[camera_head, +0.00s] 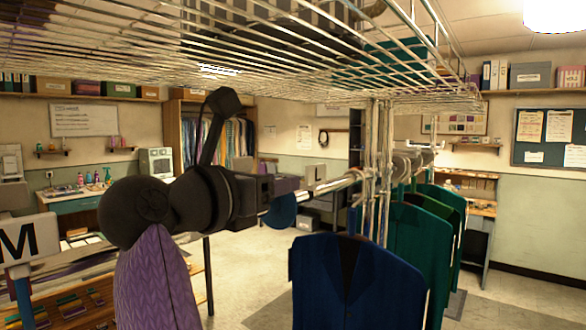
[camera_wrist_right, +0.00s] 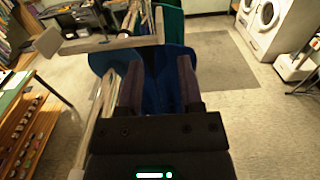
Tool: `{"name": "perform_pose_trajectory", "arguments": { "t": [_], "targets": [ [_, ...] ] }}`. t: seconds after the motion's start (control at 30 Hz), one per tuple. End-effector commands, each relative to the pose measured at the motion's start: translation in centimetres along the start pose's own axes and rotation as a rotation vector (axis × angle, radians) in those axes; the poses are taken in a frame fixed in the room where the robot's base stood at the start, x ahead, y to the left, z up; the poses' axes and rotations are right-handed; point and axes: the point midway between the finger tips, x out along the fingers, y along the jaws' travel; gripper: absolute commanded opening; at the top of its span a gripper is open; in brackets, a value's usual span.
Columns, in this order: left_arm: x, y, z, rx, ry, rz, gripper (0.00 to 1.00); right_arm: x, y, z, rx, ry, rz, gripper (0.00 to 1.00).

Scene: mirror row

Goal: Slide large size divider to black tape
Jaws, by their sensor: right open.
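The gripper covers part of the rail. In the right wrist view its fingers (camera_wrist_right: 158,82) stand apart, with blue cloth beyond them. A pale angled bar (camera_wrist_right: 110,45) crosses ahead of the fingers there, apparently the divider seen from above. I cannot make out the black tape on the rail. My left gripper is not in view.
A white M divider (camera_head: 20,240) and a purple knitted garment (camera_head: 155,285) are at the left. A blue jacket (camera_head: 350,285) and green jackets (camera_head: 418,255) hang at the right. A wire shelf (camera_head: 300,60) runs close overhead. Metal uprights (camera_head: 378,150) stand beyond the divider.

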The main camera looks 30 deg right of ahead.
Motion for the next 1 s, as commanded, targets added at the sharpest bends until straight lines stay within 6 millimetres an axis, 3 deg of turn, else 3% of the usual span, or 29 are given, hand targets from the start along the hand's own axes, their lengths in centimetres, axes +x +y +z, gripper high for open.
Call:
{"name": "perform_pose_trajectory", "arguments": {
  "t": [0.17,0.5,0.63,0.87,1.0],
  "targets": [
    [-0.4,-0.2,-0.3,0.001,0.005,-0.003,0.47,1.3,0.0,0.1,-0.001,0.0,-0.003,0.47],
    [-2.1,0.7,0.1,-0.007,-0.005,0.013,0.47,8.8,-0.1,0.2,-0.003,-0.001,-0.003,0.47],
    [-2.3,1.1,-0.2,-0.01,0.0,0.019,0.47,9.8,0.0,0.1,-0.001,-0.001,-0.002,0.47],
    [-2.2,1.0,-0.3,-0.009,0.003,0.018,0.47,10.0,0.0,0.0,-0.001,0.0,-0.001,0.47],
    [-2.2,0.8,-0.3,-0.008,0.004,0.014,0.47,9.9,0.0,0.0,-0.001,-0.001,-0.001,0.2]
  ]
}}
